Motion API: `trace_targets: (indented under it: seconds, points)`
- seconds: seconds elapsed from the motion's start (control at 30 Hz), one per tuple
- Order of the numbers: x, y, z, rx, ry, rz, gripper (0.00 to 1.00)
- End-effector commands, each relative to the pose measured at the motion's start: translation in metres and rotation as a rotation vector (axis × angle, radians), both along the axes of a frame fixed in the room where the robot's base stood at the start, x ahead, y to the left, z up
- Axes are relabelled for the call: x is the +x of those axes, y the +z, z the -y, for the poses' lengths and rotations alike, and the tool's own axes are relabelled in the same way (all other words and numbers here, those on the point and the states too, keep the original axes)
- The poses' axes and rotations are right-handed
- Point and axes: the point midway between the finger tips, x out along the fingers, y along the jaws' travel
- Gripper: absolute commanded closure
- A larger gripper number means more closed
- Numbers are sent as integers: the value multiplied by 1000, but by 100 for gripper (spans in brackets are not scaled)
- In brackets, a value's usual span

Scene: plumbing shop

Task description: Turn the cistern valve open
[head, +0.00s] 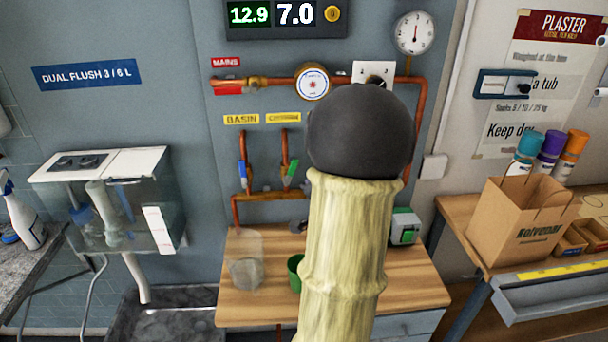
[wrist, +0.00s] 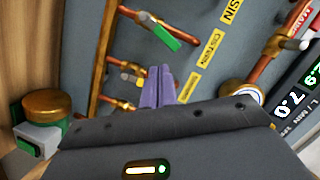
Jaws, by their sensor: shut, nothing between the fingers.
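The cistern valve has a green lever (head: 290,173) on the copper pipe under the yellow CISTERN label (head: 283,117). Its lever lies close to the line of the pipe, tilted a little. It also shows in the wrist view, where the green lever (wrist: 168,37) is near the top, left of the CISTERN label (wrist: 211,47). My gripper (wrist: 158,83) shows two purple fingers, shut together and empty. The fingertips appear below the lever in the wrist picture, apart from it. In the head view my arm hides the gripper.
A blue-levered valve (head: 242,174) stands left under the BASIN label (head: 241,120). A clear jug (head: 246,262) and a green cup (head: 295,272) stand on the wooden bench (head: 420,290). A green-buttoned box (head: 405,227) is at right. A clear cistern (head: 110,200) hangs at left.

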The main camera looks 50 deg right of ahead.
Motion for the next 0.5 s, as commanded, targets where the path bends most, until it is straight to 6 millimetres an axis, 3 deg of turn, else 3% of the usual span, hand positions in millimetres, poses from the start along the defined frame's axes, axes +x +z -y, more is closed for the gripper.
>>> trace_targets:
  seconds: [0.03, 0.3, 0.5]
  points:
    - [-3, -11, 7, 86, -18, 73, 100]
    - [-24, -42, 28, 527, -54, 511, 100]
    - [-35, -48, 32, 672, -47, 661, 100]
